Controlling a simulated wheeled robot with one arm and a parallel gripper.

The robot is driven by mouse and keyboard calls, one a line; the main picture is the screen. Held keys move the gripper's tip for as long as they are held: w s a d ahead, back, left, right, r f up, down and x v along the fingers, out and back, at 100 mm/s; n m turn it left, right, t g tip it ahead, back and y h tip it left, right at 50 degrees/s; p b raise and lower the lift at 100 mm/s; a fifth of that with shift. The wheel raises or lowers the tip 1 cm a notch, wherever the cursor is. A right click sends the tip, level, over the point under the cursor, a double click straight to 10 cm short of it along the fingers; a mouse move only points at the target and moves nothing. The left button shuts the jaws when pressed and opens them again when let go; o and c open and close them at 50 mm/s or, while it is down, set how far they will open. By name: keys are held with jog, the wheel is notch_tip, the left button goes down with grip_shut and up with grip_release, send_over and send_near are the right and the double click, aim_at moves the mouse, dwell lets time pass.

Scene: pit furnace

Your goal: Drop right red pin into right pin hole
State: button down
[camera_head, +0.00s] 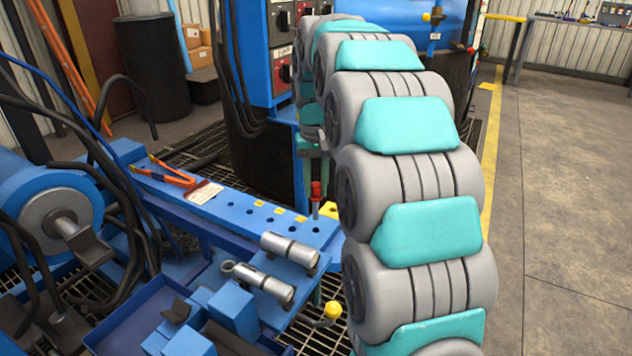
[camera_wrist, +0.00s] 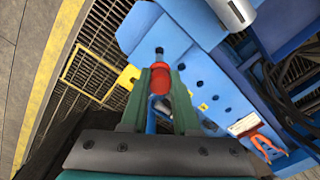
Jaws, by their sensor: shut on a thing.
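The red pin (camera_head: 316,191) has a red top and a grey shaft pointing down. My gripper (camera_head: 314,160) is shut on it, and the green fingers hold its red top. In the wrist view the red top (camera_wrist: 160,82) sits between the two green fingertips (camera_wrist: 160,74). The pin looks upright over the right end of the blue beam (camera_head: 235,208). A dark pin hole (camera_head: 316,229) shows just below the shaft in the head view. I cannot tell whether the shaft tip touches the beam or is in a hole.
Two grey metal cylinders (camera_head: 290,250) lie in front of the beam's right end. Orange-handled pliers (camera_head: 172,174) and a label (camera_head: 205,193) lie on its left part. My large grey arm fills the middle right.

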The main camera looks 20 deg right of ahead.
aim_at(316, 218)
jog(key=shift+f+b, duration=1.35)
jog(key=shift+f, duration=2.85)
jog(key=c, duration=0.6)
grip_release()
notch_tip(316, 218, up, 8)
jog(key=shift+f, duration=0.1)
